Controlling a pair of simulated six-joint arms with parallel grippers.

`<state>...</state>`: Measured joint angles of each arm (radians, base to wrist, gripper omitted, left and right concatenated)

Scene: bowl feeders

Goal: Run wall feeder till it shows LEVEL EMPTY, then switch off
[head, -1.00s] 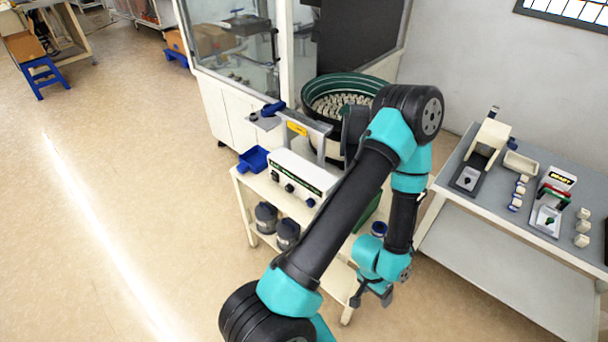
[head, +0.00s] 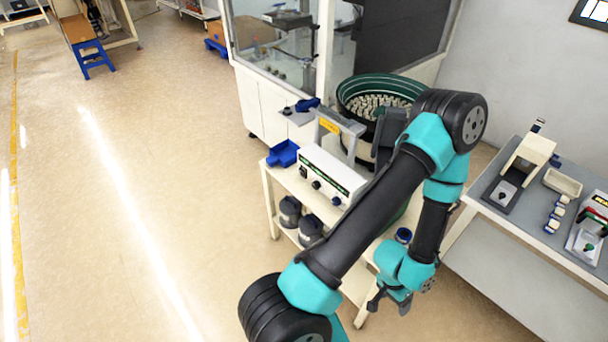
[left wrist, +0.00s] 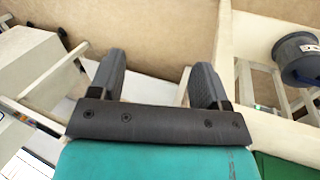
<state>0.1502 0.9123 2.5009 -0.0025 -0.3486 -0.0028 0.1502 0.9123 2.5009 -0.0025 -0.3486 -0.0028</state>
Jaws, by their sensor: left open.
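A green bowl feeder (head: 345,100) full of small pale parts stands beside the glass cabinet near the wall. A white control box (head: 330,180) with dark knobs on its front sits on the cart in front of the bowl. Its lettering is too small to read, and I cannot make out a level display. My left gripper (head: 390,302) hangs low past the cart's right front corner, below and to the right of the control box, touching no control. In the left wrist view its two fingers (left wrist: 157,85) are apart with nothing between them. My right gripper is out of view.
My left arm hides part of the cart (head: 268,205) and bowl. A blue tray (head: 283,153) sits at the cart's left end, with dark canisters (head: 290,211) below. A grey bench (head: 480,195) with small fixtures stands at right. The floor at left is clear.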

